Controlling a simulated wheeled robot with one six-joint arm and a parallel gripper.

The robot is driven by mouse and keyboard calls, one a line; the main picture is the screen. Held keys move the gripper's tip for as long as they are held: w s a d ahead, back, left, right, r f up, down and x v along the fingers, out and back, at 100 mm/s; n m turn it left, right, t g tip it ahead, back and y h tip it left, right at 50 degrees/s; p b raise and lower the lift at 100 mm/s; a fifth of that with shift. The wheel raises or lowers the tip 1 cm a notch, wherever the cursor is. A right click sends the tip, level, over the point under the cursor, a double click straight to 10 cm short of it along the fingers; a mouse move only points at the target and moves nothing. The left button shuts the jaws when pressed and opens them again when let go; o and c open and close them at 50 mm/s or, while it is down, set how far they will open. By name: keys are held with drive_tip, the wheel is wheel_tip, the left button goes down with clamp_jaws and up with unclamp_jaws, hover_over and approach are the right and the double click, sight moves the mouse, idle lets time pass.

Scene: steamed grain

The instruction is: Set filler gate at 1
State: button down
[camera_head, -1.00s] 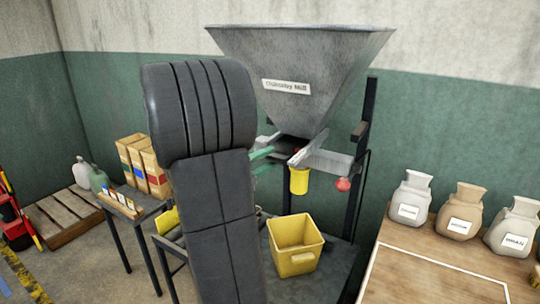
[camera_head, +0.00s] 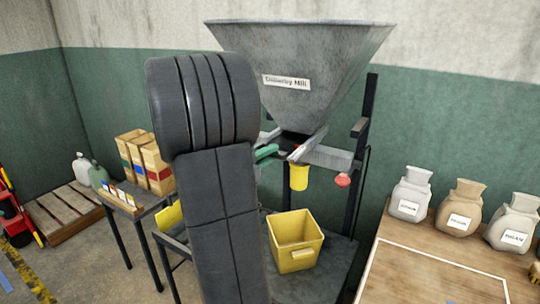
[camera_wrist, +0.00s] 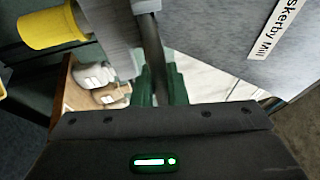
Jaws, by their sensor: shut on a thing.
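The filler gate sits under the grey hopper (camera_head: 300,75) of the mill. In the head view its slanted light-grey bar (camera_head: 309,144) crosses above the yellow spout (camera_head: 299,177). My gripper (camera_head: 266,152) shows as green fingers left of that bar, partly hidden by my arm. In the wrist view the green fingers of my gripper (camera_wrist: 161,88) are shut on a dark bar (camera_wrist: 152,50), which looks like the gate lever. The yellow spout (camera_wrist: 52,24) is at upper left there. No gate scale or number is readable.
A yellow bin (camera_head: 296,243) stands below the spout. A red knob (camera_head: 342,180) sticks out at the right of the mill. Labelled sacks (camera_head: 410,194) stand on the wooden table (camera_head: 430,272) at right. Boxes (camera_head: 155,168) stand at left.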

drive_tip(key=shift+s+a+f+b, duration=0.2)
drive_tip(key=shift+s+a+b, duration=0.05)
drive_tip(key=shift+s+b, duration=0.1)
drive_tip(key=shift+s+a+r, duration=0.15)
drive_tip(key=shift+s+a, duration=0.15)
drive_tip(key=shift+s, duration=0.15)
drive_tip(key=c, duration=1.5)
unclamp_jaws()
drive_tip(key=shift+o, duration=0.2)
drive_tip(key=b+v, duration=0.2)
drive_tip(key=v, duration=1.1)
drive_tip(key=shift+a+b, duration=0.3)
drive_tip(key=shift+b, duration=0.05)
drive_tip(key=shift+s, duration=0.15)
drive_tip(key=p+x, duration=0.2)
drive_tip(key=x, duration=1.2)
drive_tip(key=shift+p, duration=0.3)
